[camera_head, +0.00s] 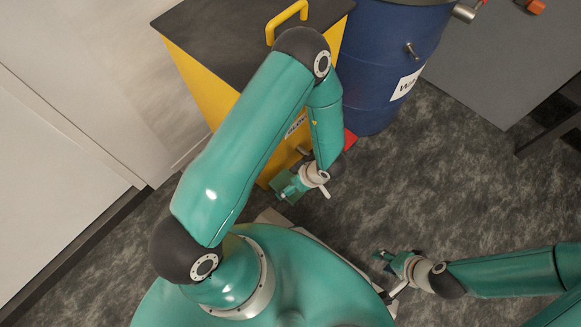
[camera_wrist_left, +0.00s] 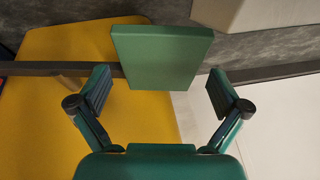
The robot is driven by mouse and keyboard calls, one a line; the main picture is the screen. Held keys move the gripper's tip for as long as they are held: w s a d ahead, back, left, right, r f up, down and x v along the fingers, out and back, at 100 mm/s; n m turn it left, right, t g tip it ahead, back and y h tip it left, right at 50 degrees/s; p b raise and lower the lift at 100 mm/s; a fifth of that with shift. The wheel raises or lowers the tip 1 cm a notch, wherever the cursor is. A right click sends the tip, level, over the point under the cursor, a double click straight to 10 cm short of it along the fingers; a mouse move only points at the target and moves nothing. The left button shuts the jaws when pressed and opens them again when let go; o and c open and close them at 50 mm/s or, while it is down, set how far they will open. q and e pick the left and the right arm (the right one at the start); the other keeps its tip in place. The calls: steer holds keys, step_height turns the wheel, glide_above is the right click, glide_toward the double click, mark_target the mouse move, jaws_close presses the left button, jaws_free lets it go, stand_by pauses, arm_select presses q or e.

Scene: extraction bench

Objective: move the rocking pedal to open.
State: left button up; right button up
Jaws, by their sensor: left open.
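A flat green pad (camera_wrist_left: 162,56), seemingly one end of the rocking pedal, shows in the left wrist view in front of the yellow cabinet (camera_wrist_left: 60,120). In the head view a red piece (camera_head: 350,141) shows low between the cabinet and a drum; it may be the pedal's other end. My left gripper (camera_head: 286,188) is low beside the cabinet's foot. In the wrist view (camera_wrist_left: 158,86) its two fingers stand apart on either side of the pad's lower part, with nothing gripped; contact with the pad cannot be told. My right gripper (camera_head: 383,258) hangs over the floor, away from the pedal; its jaws are too small to read.
The yellow cabinet (camera_head: 185,75) has a dark top and a yellow handle (camera_head: 287,20). A blue drum (camera_head: 375,60) with a white label stands to its right. A grey surface (camera_head: 480,60) lies further right. The dark floor (camera_head: 430,170) between is clear.

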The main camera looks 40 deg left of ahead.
arm_select(q)
steer(key=shift+s+a+f, duration=0.1)
steer(key=shift+a+f, duration=0.1)
steer(key=shift+f, duration=0.2)
arm_select(e)
steer(key=shift+f, duration=0.25)
